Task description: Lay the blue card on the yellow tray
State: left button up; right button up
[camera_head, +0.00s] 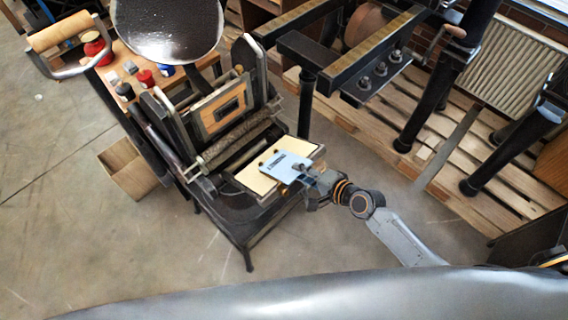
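The blue card (283,165) is a pale blue rectangle with a small dark printed mark. It is over the yellow tray (250,181), a pale yellow plate at the front of the small hand press. The card covers part of the tray, and I cannot tell whether it touches it. My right gripper (305,178) reaches in from the lower right and appears shut on the card's near right edge. The fingertips are small and partly hidden. My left gripper is not in view.
The press (223,105) with its rollers and round ink disc (166,28) stands behind the tray. A wooden shelf (135,72) with red, blue and black pots is at left. A cardboard box (127,168) stands on the floor. Larger machinery (340,60) and pallets fill the right.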

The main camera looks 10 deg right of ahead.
grip_shut()
jog(key=s+d+r+p, duration=0.3)
jog(key=s+r+p, duration=0.1)
jog(key=r+p, duration=0.1)
jog(key=shift+d+r, duration=0.15)
jog(key=shift+r, duration=0.25)
dwell(0.6)
jog(key=shift+s, duration=0.1)
